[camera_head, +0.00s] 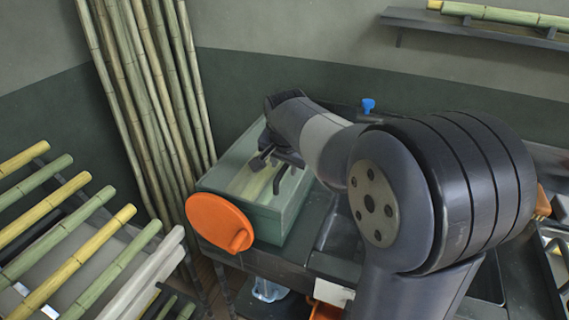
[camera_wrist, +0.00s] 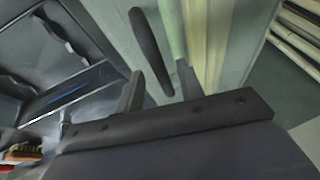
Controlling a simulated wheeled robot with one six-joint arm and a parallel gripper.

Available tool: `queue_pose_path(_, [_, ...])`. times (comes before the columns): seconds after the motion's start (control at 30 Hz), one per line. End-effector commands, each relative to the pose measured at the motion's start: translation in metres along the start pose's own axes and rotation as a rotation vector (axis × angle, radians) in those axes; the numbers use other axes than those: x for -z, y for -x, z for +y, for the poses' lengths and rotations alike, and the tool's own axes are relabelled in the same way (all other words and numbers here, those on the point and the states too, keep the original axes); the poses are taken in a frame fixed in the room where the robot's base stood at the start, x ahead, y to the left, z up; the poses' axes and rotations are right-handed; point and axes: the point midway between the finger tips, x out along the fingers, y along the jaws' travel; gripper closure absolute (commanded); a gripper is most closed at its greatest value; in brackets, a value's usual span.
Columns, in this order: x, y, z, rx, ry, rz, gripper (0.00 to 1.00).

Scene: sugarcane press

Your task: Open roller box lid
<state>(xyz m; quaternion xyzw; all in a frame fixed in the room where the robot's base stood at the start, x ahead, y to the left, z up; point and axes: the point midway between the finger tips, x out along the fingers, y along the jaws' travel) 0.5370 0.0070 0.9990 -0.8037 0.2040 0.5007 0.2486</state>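The roller box (camera_head: 285,215) is a green box on the dark machine, left of centre in the head view. Its lid (camera_head: 240,180) is flat and looks shut, with green and yellow tones showing on it. A dark bar handle (camera_head: 281,178) stands on the lid; it also shows in the wrist view (camera_wrist: 147,42). My gripper (camera_head: 268,166) is over the lid, next to the handle. In the wrist view, its two fingers (camera_wrist: 158,68) are apart, with the handle's near end between them in the picture. Whether they touch the handle cannot be told.
An orange disc crank (camera_head: 215,222) sits on the box's front. Canes lie on a rack (camera_head: 75,235) at left, and tall canes (camera_head: 150,90) lean behind the box. A blue tap (camera_head: 368,105) is behind my arm. A shelf (camera_head: 480,28) hangs at upper right. A glass (camera_head: 268,290) stands below.

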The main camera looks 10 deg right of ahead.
Motion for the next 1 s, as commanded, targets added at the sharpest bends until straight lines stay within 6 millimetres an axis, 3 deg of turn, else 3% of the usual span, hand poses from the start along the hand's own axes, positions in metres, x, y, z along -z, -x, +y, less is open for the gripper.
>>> queue_pose_path(0.13, [0.0000,0.0002,0.0000,0.000,0.000,0.000,0.66])
queue_pose_path(0.57, [-0.0001,0.0005,0.0000,0.000,0.000,0.000,1.00])
queue_pose_path(1.0, [0.0003,0.0016,-0.0005,-0.002,0.001,0.000,1.00])
